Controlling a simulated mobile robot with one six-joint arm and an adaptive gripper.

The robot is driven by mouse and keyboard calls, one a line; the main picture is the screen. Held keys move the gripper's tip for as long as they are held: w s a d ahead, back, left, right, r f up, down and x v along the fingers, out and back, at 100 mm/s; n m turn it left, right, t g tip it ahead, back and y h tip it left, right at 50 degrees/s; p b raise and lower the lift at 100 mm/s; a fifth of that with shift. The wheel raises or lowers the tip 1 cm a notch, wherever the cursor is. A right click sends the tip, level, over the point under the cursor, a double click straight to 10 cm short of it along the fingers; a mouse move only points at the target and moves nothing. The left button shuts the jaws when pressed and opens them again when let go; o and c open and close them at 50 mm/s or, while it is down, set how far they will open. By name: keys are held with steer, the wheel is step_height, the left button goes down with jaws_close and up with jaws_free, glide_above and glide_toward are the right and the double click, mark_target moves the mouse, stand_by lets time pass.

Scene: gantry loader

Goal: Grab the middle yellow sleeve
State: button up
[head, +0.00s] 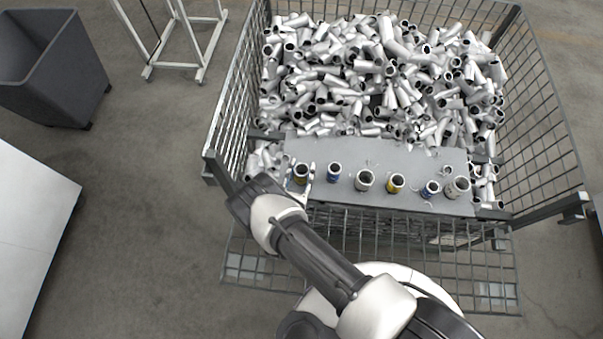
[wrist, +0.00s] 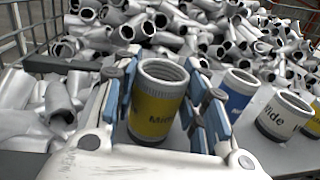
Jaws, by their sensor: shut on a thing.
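A blue-banded sleeve (head: 334,172) and a sleeve marked "Wide" (wrist: 286,115) stand right of the held one. Another blue one (head: 430,189) and a pale one (head: 457,187) are further right. Loose metal pipe fittings (head: 380,75) fill the wire cage (head: 232,100) behind.

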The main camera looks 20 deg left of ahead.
steer(key=c, duration=0.5)
jaws_close()
steer(key=shift+r, duration=0.15)
